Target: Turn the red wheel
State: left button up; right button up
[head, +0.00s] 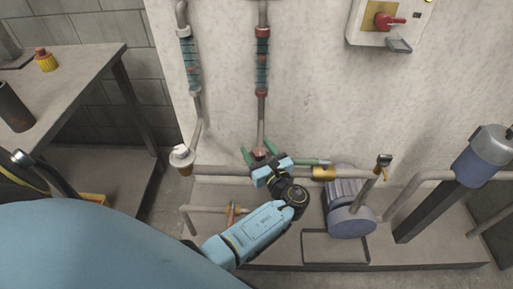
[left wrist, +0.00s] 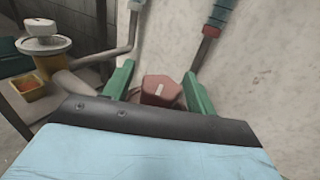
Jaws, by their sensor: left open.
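The red wheel (head: 259,153) is a small, dull red knob at the foot of the middle vertical pipe, low by the pale wall. In the left wrist view the red wheel (left wrist: 161,90) has an angular outline and a pale mark on its face. My left gripper (head: 257,148) is open, with one green finger on each side of the wheel. The left wrist view shows my left gripper (left wrist: 159,72) with its fingers apart and the wheel between them. I cannot tell whether either finger touches it. The wheel's lower part is hidden by the gripper body. My right gripper is not in view.
A white-capped valve (head: 181,157) stands left of the wheel. A yellow valve body (head: 323,174) and a blue-grey pump (head: 349,208) lie to the right. A switch box (head: 385,22) hangs upper right. A table (head: 75,75) stands at left.

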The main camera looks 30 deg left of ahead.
pick_arm(q)
jog(key=p+v, duration=0.1)
jog(key=v, duration=1.1)
jog(key=shift+s+d, duration=0.25)
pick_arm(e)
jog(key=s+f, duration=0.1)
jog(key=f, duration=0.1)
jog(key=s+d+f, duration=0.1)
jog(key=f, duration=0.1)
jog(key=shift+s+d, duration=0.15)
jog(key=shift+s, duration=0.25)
